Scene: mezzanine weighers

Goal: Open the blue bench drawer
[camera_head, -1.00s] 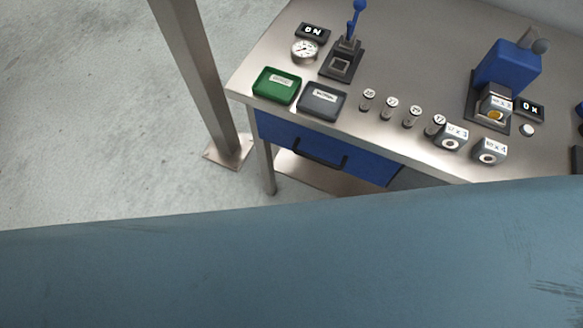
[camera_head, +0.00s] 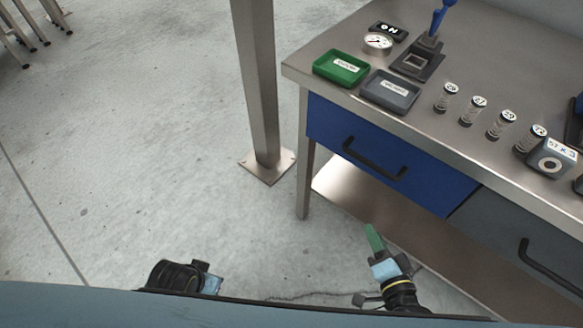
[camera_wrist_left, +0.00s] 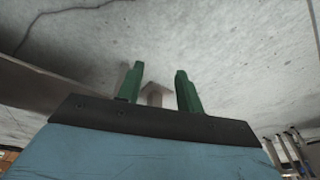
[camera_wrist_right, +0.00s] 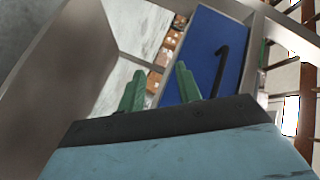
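The blue bench drawer (camera_head: 388,160) is closed, flush under the left end of the steel bench top. Its dark bar handle (camera_head: 374,160) is on the front. In the right wrist view the blue drawer (camera_wrist_right: 203,52) and its handle (camera_wrist_right: 218,72) lie beyond the fingers. My right gripper (camera_head: 374,240) is below and in front of the drawer, apart from the handle; its green fingers stand apart and empty in the right wrist view (camera_wrist_right: 158,88). My left gripper's green fingers (camera_wrist_left: 160,88) are apart and empty; in the head view only the left wrist shows, low at left.
A grey drawer (camera_head: 525,245) with its own handle sits right of the blue one. A steel post (camera_head: 258,90) stands left of the bench. The bench top carries a green tray (camera_head: 341,68), a grey tray (camera_head: 390,91) and several small cylinders. Open floor lies to the left.

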